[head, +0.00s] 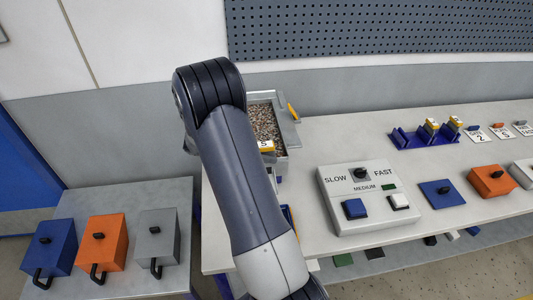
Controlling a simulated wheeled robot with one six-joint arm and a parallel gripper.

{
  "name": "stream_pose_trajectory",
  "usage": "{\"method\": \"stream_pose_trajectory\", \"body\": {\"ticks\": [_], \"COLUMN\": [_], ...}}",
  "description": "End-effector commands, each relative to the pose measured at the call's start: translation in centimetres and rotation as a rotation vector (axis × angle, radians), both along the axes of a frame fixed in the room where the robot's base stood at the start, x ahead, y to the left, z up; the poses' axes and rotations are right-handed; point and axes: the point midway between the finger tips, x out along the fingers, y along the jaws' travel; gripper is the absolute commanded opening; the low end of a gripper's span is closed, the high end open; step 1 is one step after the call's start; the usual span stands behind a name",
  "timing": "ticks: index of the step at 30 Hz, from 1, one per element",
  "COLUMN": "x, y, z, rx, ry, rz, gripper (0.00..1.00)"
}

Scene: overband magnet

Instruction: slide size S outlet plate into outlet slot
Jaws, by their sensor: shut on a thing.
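A plate marked S (266,144), white with a yellow lower edge, shows at the near end of a grey tray (289,133) filled with gravel. My arm covers its left part, so I cannot tell whether it sits in a slot or is held in front of it. My gripper is hidden behind my own arm. The outlet slot itself cannot be made out. A blue rack (408,139) at the back right holds two plates with yellow tops (432,124).
A control box (378,222) with a SLOW–FAST knob stands on the bench right of my arm. Blue, orange and grey handled boxes (102,241) stand on a lower table at left. A pegboard (380,25) hangs behind.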

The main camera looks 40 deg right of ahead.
Motion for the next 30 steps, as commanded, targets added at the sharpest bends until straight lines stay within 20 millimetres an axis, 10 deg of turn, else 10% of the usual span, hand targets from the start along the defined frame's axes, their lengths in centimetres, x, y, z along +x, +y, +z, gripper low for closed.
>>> {"method": "stream_pose_trajectory", "body": {"ticks": [6,7,15,30], "x": [0.0,0.0,0.0,1.6], "y": [0.0,0.0,0.0,2.5], "z": [-0.7,-0.5,-0.5,0.5], "rx": [0.000,0.000,0.000,-0.001], "ry": [0.000,0.000,0.000,-0.003], "rz": [0.000,0.000,0.000,0.004], "gripper": [0.00,0.29,0.51,0.52]}}
